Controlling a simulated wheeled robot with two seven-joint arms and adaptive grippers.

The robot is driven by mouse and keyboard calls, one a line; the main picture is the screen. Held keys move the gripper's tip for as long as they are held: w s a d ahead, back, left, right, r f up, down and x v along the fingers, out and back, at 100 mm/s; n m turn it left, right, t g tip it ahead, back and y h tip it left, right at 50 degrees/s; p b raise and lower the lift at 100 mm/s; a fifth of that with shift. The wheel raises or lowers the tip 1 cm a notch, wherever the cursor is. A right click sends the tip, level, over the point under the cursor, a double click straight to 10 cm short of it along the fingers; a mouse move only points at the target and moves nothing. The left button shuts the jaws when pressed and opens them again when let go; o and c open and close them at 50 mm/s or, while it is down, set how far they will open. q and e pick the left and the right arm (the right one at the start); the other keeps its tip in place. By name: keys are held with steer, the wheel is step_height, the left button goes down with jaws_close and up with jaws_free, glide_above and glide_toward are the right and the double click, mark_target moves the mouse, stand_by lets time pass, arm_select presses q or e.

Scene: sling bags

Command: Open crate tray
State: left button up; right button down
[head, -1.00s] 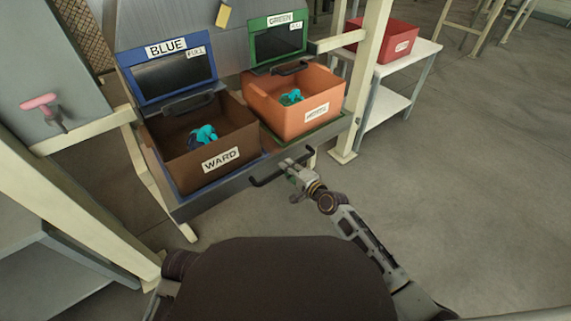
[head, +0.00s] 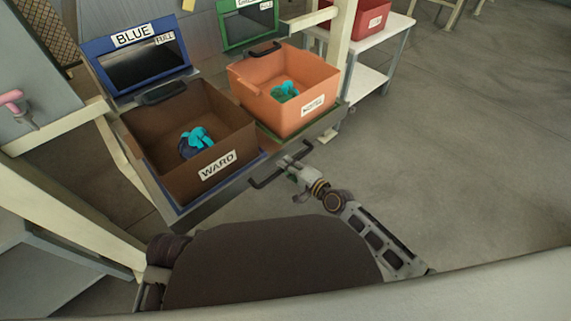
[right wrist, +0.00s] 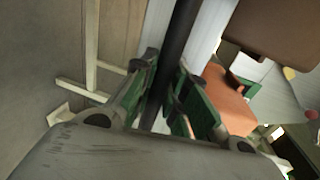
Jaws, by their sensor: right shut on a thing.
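The crate tray (head: 222,197) is pulled out in front of the stand and carries two open crates. The brown WARD crate (head: 233,150) is on the left and the orange crate (head: 300,118) on the right. A dark bar handle (head: 262,182) runs along the tray's front edge. My right gripper (head: 293,163) is shut on this handle; in the right wrist view the bar (right wrist: 180,40) passes between its green-sided fingers (right wrist: 168,100). My left gripper is out of view.
The BLUE panel (head: 142,66) and GREEN panel (head: 248,24) stand behind the tray. A white side table (head: 385,50) with a red bin (head: 372,17) is at the back right. A cream post (head: 338,45) stands near the tray's right end. Grey floor at right is clear.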

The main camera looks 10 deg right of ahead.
steer(key=shift+f, duration=0.1)
steer(key=c, duration=1.4)
jaws_free()
steer(key=shift+s, duration=0.1)
steer(key=shift+v, duration=5.95)
